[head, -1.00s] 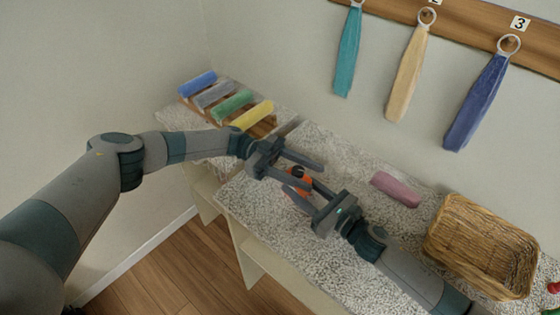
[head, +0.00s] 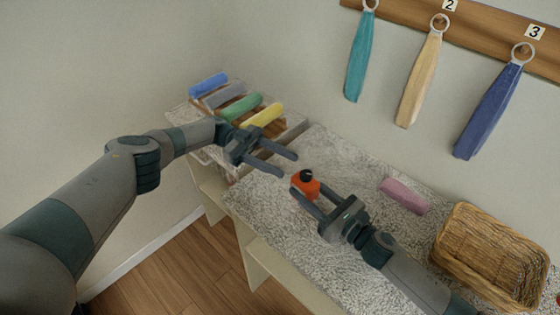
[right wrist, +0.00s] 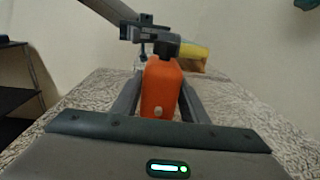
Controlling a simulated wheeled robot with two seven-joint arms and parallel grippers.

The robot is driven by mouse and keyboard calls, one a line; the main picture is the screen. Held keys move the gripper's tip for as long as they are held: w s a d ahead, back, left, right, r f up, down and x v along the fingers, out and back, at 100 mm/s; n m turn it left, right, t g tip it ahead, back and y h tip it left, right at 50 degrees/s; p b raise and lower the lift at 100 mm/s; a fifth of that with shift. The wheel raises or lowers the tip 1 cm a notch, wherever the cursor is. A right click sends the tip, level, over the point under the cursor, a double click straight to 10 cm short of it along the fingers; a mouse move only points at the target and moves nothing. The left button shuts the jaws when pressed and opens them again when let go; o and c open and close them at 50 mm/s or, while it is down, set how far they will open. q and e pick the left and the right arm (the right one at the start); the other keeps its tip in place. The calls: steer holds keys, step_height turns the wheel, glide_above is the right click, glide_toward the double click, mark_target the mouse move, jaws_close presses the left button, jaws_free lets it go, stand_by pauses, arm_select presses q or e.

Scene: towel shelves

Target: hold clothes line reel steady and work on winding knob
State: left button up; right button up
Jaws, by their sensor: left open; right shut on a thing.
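The clothes line reel (head: 306,189) is a small orange box with a black winding knob (head: 306,176) on top. It stands on the speckled counter near the middle of the head view. My right gripper (head: 308,197) is shut on the reel's body from the right and front. In the right wrist view the orange reel (right wrist: 160,92) sits between both fingers, with the dark knob (right wrist: 167,45) above it. My left gripper (head: 287,164) is open and empty, to the left of the reel and apart from it in the head view.
Rolled towels in blue, grey, green and yellow (head: 264,116) lie on a rack at the back left. A pink rolled towel (head: 404,195) and a wicker basket (head: 447,262) are on the right. Towels hang from a numbered wooden rail (head: 478,22). Speckled counter (head: 318,150) is bare behind the reel.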

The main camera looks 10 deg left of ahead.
stand_by(0.3)
